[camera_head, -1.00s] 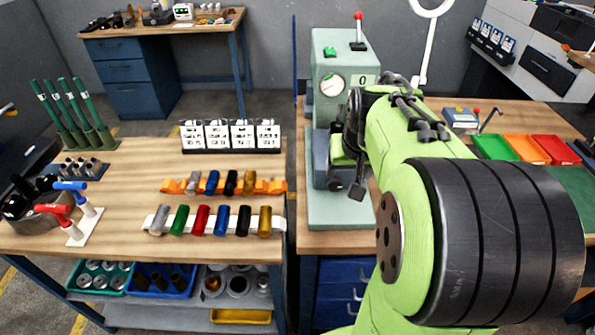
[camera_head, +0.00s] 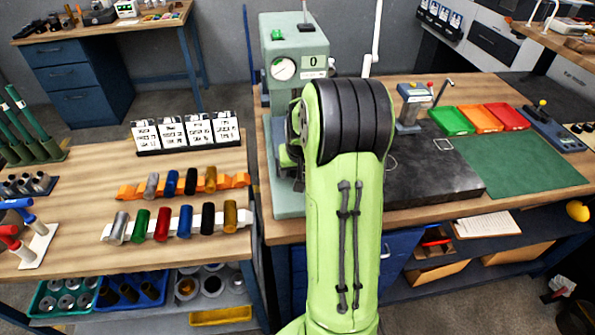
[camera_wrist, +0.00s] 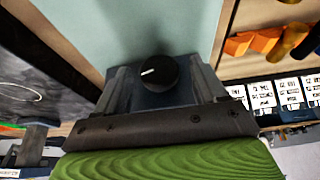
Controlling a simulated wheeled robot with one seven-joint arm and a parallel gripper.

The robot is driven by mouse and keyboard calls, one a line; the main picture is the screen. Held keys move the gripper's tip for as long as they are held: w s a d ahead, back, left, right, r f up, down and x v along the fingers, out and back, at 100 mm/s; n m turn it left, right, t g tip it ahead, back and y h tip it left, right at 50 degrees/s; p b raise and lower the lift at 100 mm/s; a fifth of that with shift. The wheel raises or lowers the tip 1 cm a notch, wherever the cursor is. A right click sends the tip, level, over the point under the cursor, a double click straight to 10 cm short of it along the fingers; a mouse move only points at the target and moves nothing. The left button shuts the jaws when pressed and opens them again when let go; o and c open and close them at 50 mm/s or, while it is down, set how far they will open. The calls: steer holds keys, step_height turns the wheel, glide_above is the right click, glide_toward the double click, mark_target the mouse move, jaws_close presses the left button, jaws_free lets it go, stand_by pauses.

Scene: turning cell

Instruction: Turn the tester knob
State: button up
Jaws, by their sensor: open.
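The tester (camera_head: 290,38) is a pale green machine on the bench, with a round dial (camera_head: 284,68) and a sign reading 0. Its knob (camera_wrist: 160,76) is black and round with a white pointer mark, seen in the wrist view. The mark points left and slightly down. My gripper (camera_wrist: 160,84) is open, with one finger on each side of the knob in the picture and gaps showing on both sides. I cannot tell how deep the fingers reach around it. In the head view my arm hides the knob and most of the gripper.
A dark stone plate (camera_head: 430,175), a green mat (camera_head: 520,165) and coloured trays (camera_head: 480,118) lie right of the tester. On the left table (camera_head: 85,165) stand white cards (camera_head: 187,133) and racks of coloured cylinders (camera_head: 180,223). A black lever top rises from the tester.

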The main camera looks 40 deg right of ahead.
steer(key=shift+w+f, duration=0.1)
steer(key=shift+f, duration=0.25)
steer(key=shift+c, duration=0.3)
steer(key=c, duration=1)
steer(key=shift+d, duration=0.15)
steer(key=shift+t+y+b, duration=0.3)
steer(key=shift+t+y, duration=0.2)
steer(key=shift+y, duration=0.1)
steer(key=o, duration=1.1)
steer(key=shift+c, duration=0.2)
